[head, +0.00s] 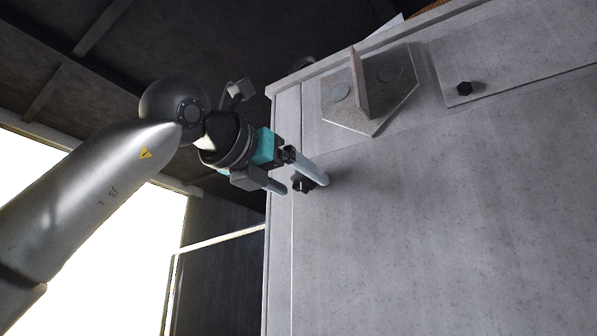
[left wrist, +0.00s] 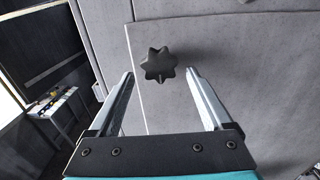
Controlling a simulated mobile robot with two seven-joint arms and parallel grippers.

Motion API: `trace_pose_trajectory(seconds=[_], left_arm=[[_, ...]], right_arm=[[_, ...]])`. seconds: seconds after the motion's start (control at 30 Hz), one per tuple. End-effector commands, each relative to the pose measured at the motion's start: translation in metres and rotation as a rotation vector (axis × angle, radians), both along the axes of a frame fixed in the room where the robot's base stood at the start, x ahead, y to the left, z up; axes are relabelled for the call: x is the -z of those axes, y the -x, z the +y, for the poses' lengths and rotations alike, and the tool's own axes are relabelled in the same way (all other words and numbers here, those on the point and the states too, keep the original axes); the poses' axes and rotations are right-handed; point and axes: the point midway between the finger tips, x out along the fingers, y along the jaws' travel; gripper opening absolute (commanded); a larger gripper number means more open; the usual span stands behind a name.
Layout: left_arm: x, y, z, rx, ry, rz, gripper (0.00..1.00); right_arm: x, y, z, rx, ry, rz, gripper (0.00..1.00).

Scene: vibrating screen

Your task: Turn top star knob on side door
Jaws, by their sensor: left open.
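The star knob (left wrist: 159,64) is dark and has several points. In the left wrist view it stands out from the grey side door (left wrist: 250,75), just beyond and between my left gripper's fingertips. In the head view the knob (head: 303,184) is small and partly hidden behind a finger, near the left edge of the grey door (head: 430,220). My left gripper (head: 298,187) is open, with one finger on each side of the knob's line. It is empty; I cannot tell whether a finger touches the knob. My right gripper is not in view.
A metal bracket (head: 370,95) with an upright plate juts out above the knob. A dark bolt (head: 464,88) sits further right. In the left wrist view, a small table (left wrist: 58,105) with objects stands at the left. Open space lies left of the door edge.

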Motion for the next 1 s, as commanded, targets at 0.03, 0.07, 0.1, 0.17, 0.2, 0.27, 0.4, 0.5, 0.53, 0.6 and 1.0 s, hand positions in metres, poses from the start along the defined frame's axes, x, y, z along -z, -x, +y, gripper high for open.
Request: trace_pose_trajectory(seconds=[0.03, 0.07, 0.1, 0.17, 0.2, 0.27, 0.4, 0.5, 0.53, 0.6, 1.0], left_arm=[[-0.0006, -0.004, -0.0032, 0.0, -0.002, 0.002, 0.83], [-0.0002, -0.0057, -0.0043, 0.0, -0.002, 0.001, 0.83], [0.0001, -0.0074, -0.0053, 0.0, -0.002, 0.001, 0.83], [0.0005, -0.0091, -0.0062, 0.0, -0.001, 0.0, 0.83], [0.0007, -0.0096, -0.0065, 0.0, -0.001, 0.0, 0.83], [0.0009, -0.0099, -0.0066, 0.0, -0.001, 0.0, 0.83], [0.0012, -0.0097, -0.0065, 0.0, -0.001, 0.0, 0.83], [0.0011, -0.0095, -0.0065, 0.0, -0.001, 0.0, 0.76], [0.0011, -0.0095, -0.0065, 0.0, -0.001, 0.0, 0.72], [0.001, -0.0093, -0.0064, 0.0, -0.001, 0.0, 0.64], [0.0006, -0.0091, -0.0062, 0.0, -0.001, 0.0, 0.19]], right_arm=[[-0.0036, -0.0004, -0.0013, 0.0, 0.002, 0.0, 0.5], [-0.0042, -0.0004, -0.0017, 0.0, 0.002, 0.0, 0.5], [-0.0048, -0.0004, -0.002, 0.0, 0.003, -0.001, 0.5], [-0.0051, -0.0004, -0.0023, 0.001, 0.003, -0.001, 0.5], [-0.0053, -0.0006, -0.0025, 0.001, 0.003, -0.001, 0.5], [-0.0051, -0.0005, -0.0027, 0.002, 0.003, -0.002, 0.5], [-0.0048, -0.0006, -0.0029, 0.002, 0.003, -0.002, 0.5], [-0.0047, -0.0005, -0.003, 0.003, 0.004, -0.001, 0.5], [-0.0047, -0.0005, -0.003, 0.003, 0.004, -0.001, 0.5], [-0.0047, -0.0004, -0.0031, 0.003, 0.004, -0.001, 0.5], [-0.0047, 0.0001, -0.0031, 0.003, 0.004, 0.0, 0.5]])
